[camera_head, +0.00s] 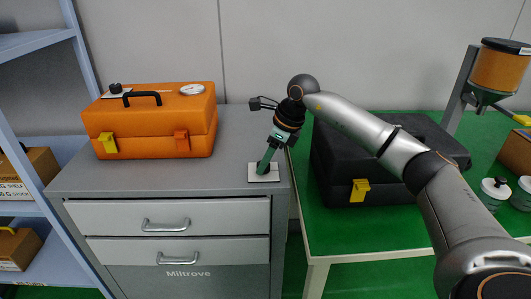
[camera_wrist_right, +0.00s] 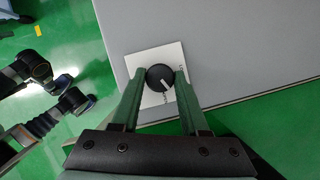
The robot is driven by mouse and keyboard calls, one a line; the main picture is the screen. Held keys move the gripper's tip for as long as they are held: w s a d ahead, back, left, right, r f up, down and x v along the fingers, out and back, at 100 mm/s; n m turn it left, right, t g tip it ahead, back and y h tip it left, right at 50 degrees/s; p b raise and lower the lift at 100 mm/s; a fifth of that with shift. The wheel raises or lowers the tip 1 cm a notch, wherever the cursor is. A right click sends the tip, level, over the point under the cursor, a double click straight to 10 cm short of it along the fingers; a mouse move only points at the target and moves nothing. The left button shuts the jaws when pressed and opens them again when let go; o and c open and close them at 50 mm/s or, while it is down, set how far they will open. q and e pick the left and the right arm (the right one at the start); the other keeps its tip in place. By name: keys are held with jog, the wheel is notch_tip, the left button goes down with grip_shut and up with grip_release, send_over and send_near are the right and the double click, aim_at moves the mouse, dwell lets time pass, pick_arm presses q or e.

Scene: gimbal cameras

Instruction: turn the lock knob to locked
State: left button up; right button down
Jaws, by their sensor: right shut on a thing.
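The lock knob (camera_wrist_right: 158,74) is round and black with a white pointer line. It sits on a white square plate (camera_wrist_right: 135,64) that lies near the front right corner of the grey cabinet top. In the head view the right gripper (camera_head: 263,170) comes down onto the plate (camera_head: 256,178) and hides the knob. My left gripper is not in view.
An orange toolbox (camera_head: 150,130) with another black knob (camera_head: 115,87) and a gauge (camera_head: 191,89) stands on the cabinet (camera_head: 230,150). A black case (camera_head: 335,170) lies on the green table at the right. A blue shelf (camera_head: 50,165) stands at the left.

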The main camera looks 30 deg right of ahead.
jog(key=n+p, duration=0.1)
jog(key=n+y+p, duration=0.1)
jog(key=shift+w+r+n+g, duration=0.1)
jog(key=shift+r+n+g, duration=0.2)
jog(key=shift+n, duration=0.1)
jog(key=n+g+p, duration=0.1)
jog(key=n, duration=0.1)
jog(key=shift+f+n, duration=0.1)
jog(key=shift+n, duration=0.3)
jog(key=shift+w+d+n+g+y+p, duration=0.1)
jog(key=shift+n+g+y+p, duration=0.25)
jog(key=shift+n, duration=0.55)
jog(key=shift+w+f+n+g, duration=0.15)
jog(key=shift+n+g, duration=0.3)
jog(key=shift+n, duration=0.75)
jog(key=shift+n+g+b, duration=0.3)
jog(key=shift+n+g, duration=0.2)
jog(key=shift+n, duration=1.2)
jog(key=c, duration=0.7)
grip_release()
jog(key=shift+o, duration=1.4)
